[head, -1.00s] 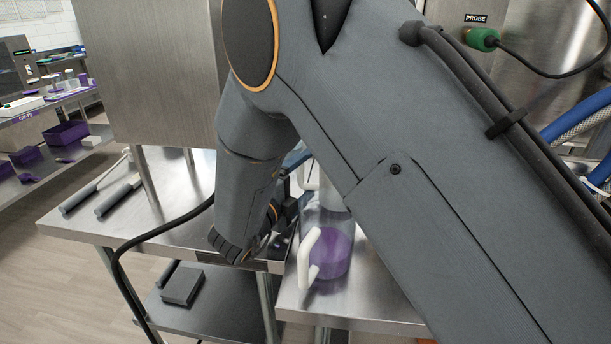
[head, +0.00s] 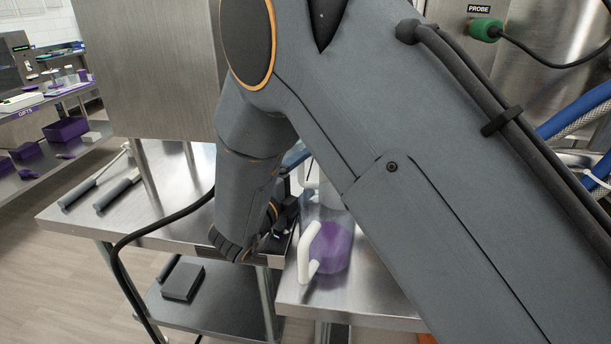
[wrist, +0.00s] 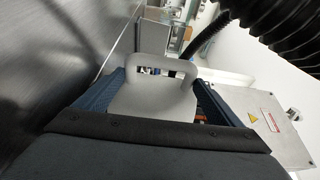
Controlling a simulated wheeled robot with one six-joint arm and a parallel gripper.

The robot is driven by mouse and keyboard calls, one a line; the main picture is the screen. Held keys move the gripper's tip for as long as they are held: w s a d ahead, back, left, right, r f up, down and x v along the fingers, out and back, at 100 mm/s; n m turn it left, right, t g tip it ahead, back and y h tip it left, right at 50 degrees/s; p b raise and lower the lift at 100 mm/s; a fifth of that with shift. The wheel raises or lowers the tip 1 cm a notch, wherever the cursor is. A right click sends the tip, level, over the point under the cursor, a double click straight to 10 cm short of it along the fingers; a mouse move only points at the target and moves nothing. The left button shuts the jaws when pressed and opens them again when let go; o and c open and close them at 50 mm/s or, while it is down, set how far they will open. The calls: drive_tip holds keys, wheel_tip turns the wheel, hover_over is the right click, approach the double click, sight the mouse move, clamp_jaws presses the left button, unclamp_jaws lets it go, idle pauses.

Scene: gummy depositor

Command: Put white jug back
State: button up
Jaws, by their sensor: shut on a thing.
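The white jug (wrist: 155,98) is between the two blue fingers of my gripper (wrist: 155,82) in the wrist view, with its looped handle (wrist: 160,66) toward the top of the picture. My gripper is shut on it. In the head view my own arm hides most of the gripper and the jug. Only a bit of a blue finger and a narrow pale piece show beside the arm. I cannot tell there whether the jug touches the table.
A clear jug with purple contents (head: 330,246) and a white handle stands on the right steel table (head: 345,308), close to my wrist. Two grey-handled tools (head: 118,194) lie on the left table. A black cable loops in front.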

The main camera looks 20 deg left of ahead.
drive_tip(key=o, duration=1.5)
drive_tip(key=shift+c, duration=0.2)
drive_tip(key=shift+s+a+b, duration=0.2)
drive_tip(key=shift+s+b, duration=0.1)
drive_tip(key=shift+s, duration=1)
drive_tip(key=shift+s+a+b, duration=0.25)
drive_tip(key=shift+s, duration=1.05)
drive_tip(key=shift+s+a+b, duration=0.2)
drive_tip(key=shift+s+b, duration=0.1)
drive_tip(key=shift+s, duration=1)
